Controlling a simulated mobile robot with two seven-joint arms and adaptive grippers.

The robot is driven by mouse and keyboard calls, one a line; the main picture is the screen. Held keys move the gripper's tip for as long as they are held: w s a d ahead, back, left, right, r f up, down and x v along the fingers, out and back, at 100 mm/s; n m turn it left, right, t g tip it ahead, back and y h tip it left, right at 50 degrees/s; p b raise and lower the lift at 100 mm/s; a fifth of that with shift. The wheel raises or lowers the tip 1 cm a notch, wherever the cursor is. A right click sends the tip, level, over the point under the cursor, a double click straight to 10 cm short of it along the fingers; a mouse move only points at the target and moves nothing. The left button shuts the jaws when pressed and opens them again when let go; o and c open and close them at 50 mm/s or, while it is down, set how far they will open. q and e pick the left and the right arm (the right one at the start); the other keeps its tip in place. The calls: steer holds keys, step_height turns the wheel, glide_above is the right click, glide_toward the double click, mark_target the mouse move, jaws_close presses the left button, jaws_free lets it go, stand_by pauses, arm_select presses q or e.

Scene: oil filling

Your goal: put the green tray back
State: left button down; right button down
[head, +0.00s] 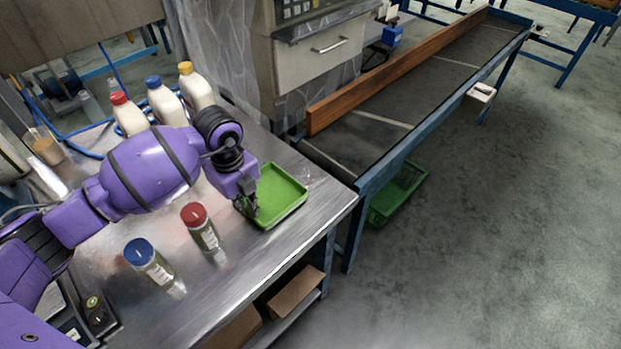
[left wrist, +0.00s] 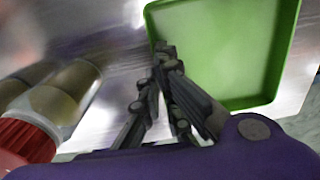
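The green tray (head: 285,206) is a shallow, empty tray at the right end of the metal table. It also fills the upper right of the left wrist view (left wrist: 225,50). My left gripper (head: 248,208) is at the tray's near left side. In the left wrist view its two fingers (left wrist: 165,52) come together at the tray's left wall, one on each side, and look shut on it. The tray looks flat on or close to the tabletop; I cannot tell if it is raised. My right gripper is not in view.
A red-capped jar (head: 200,228) and a blue-capped jar (head: 150,262) stand left of the tray on the metal table (head: 235,290). Several white bottles (head: 163,103) stand behind my arm. A conveyor (head: 400,110) adjoins on the right, with a green crate (head: 398,195) below it.

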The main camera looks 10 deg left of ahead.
arm_select(q)
steer(key=shift+f, duration=0.4)
steer(key=shift+f, duration=0.15)
steer(key=c, duration=2)
jaws_free()
step_height(320, 180, up, 12)
steer(key=shift+s+a+r, duration=0.1)
steer(key=shift+r, duration=0.05)
